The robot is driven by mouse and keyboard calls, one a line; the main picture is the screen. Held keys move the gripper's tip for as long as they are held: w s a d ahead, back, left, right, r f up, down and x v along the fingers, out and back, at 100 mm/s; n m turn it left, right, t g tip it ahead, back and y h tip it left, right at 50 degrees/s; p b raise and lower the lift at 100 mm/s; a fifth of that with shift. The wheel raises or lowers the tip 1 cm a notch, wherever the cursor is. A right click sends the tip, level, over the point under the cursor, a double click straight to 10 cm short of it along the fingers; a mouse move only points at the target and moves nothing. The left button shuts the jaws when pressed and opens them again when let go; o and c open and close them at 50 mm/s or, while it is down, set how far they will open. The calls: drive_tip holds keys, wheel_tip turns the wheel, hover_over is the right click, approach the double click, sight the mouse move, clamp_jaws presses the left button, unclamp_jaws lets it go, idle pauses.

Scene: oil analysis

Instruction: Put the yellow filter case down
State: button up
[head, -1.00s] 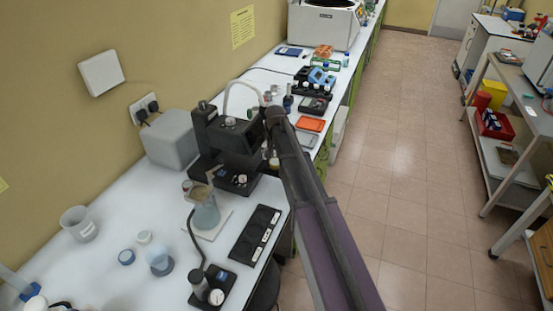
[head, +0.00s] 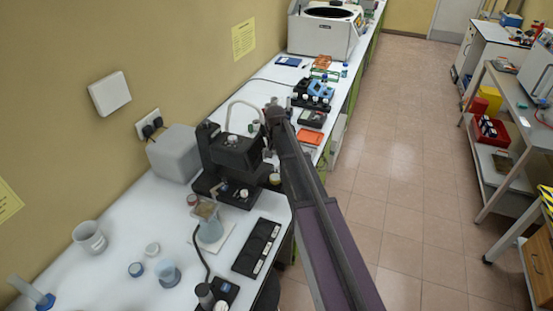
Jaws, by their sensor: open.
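I cannot make out a yellow filter case for certain. A small tan, squarish piece (head: 206,209) shows above a flask (head: 210,231) on the white bench (head: 120,218). A small pale yellow round top (head: 275,178) shows close beside my arm, but I cannot tell what it belongs to. My dark arm crosses the middle of the view and ends near the black instrument. My gripper does not show; it may be hidden behind the arm.
A black instrument (head: 237,152) and grey box (head: 173,153) stand by the wall. Beside the flask are a black strip (head: 258,247), a beaker (head: 90,237) and a small blue-based cup (head: 167,273). A centrifuge (head: 322,32) stands far back. The floor (head: 400,200) is clear; a shelf trolley (head: 497,165) stands right.

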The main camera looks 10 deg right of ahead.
drive_tip(key=shift+r+p, duration=0.8)
drive_tip(key=shift+r, duration=0.35)
drive_tip(key=s+n, duration=0.4)
drive_tip(key=s, duration=2.2)
drive_tip(key=shift+d+n, duration=0.2)
drive_tip(key=shift+n, duration=0.1)
wheel_tip(320, 180, down, 6)
drive_tip(key=b, duration=0.6)
